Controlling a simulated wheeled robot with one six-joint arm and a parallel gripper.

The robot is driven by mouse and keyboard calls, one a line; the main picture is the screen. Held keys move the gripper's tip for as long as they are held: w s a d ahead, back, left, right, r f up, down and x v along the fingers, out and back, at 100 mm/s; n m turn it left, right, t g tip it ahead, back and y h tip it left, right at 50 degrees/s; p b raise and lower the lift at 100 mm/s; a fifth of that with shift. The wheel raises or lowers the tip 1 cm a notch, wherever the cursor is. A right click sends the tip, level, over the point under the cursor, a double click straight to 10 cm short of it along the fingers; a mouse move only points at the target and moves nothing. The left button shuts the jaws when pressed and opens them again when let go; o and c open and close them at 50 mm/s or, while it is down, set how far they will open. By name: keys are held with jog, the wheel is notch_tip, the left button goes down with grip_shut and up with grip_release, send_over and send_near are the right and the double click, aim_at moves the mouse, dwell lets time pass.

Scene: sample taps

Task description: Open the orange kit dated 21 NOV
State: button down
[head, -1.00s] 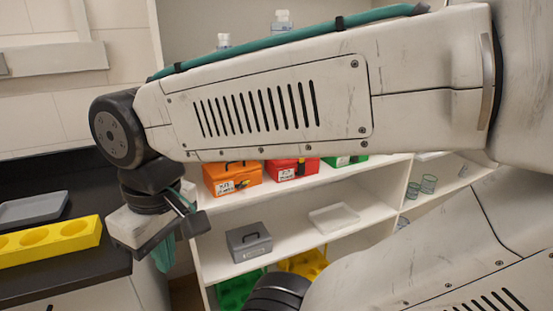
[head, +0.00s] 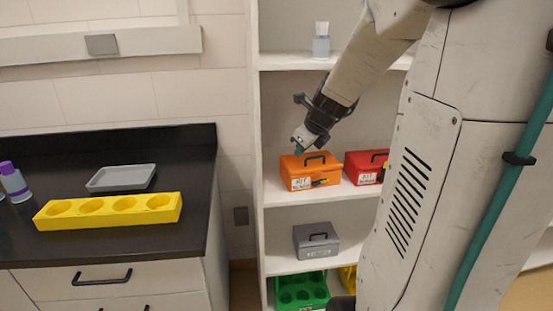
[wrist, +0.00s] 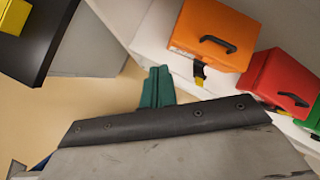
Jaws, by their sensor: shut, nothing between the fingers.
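The orange kit (head: 296,170) sits on the middle shelf with its lid shut. It has a black handle on top, a dark latch in front and a white label whose date I cannot read surely. It also shows in the wrist view (wrist: 207,30), where a black and yellow latch hangs at its front. My gripper (head: 299,150) has teal fingers and appears just above and in front of the kit's left part in the head view. In the wrist view the fingers (wrist: 157,88) are together, empty and apart from the kit.
A red kit (head: 359,166) stands right of the orange one, with a green one (wrist: 314,120) beyond. A grey box (head: 315,240) and a green rack (head: 300,292) are lower down. A black counter (head: 190,225) with a yellow rack (head: 110,210) stands left.

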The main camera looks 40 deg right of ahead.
jog(key=d+f+m+h, duration=0.2)
jog(key=d+m, duration=0.5)
jog(key=d, duration=0.2)
send_near(311, 166)
jog(key=x, duration=0.6)
jog(key=shift+r, duration=0.15)
